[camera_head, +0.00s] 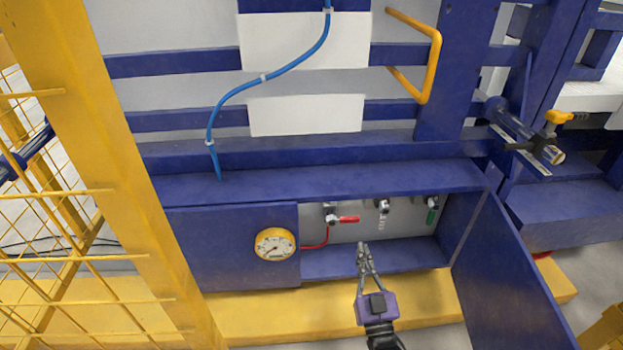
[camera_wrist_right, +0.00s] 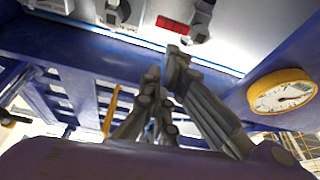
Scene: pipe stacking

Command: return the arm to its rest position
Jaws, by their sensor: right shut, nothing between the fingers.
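My right gripper (camera_head: 364,246) reaches up from the bottom of the head view, in front of the open blue cabinet (camera_head: 230,262). Its fingers are together with nothing between them. In the right wrist view the gripper (camera_wrist_right: 165,62) fills the middle, its fingertips below the valves and apart from them. The red-handled valve (camera_head: 347,219) is up and left of the fingertips in the head view; its red handle also shows in the wrist view (camera_wrist_right: 173,24). My left gripper is in neither view.
A round gauge (camera_head: 275,245) with a yellow rim sits left of the opening. A green-handled valve (camera_head: 431,215) is at the right inside. The blue cabinet door (camera_head: 515,285) stands open at right. A yellow mesh fence (camera_head: 110,180) stands at left.

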